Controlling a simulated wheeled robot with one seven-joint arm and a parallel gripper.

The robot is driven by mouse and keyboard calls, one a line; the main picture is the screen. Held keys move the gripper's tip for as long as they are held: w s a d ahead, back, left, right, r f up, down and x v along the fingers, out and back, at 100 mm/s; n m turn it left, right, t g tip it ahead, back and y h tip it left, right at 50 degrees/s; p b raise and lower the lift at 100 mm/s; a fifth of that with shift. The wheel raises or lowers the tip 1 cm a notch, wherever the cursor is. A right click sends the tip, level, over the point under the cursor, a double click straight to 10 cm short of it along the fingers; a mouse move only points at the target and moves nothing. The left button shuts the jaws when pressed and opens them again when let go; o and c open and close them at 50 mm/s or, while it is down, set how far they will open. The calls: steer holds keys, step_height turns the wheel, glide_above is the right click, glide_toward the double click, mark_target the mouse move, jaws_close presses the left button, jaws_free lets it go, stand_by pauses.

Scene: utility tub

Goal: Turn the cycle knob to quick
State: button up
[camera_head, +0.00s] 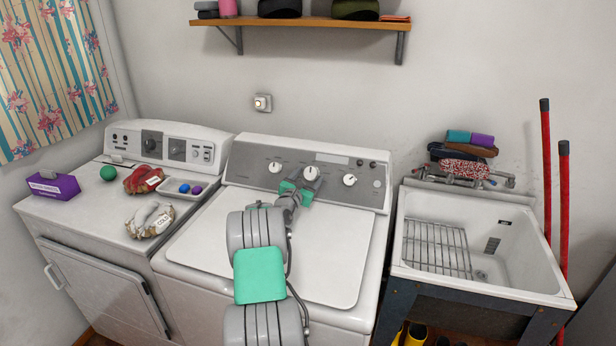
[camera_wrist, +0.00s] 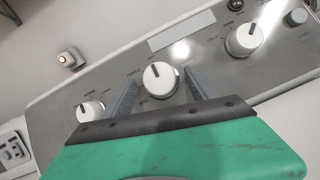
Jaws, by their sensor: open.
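The washer's grey control panel (camera_head: 328,158) carries three white knobs, and their labels are too small to read. The middle knob (camera_head: 311,173) is also in the wrist view (camera_wrist: 160,79), with its dark pointer mark toward the picture's top, slightly left. My gripper (camera_head: 302,184) is in front of it. In the wrist view my gripper (camera_wrist: 161,78) is open, with one grey finger on each side of the middle knob. I cannot tell whether the fingers touch it. The left knob (camera_wrist: 90,112) and right knob (camera_wrist: 244,39) stand clear of the fingers.
The washer lid (camera_head: 335,262) lies closed below my arm. A dryer (camera_head: 75,212) at left holds a purple box (camera_head: 54,186), a green ball (camera_head: 108,173) and a tray. A utility sink (camera_head: 415,208) stands at right. A shelf (camera_head: 300,22) hangs above.

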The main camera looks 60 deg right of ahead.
steer(key=c, duration=1.4)
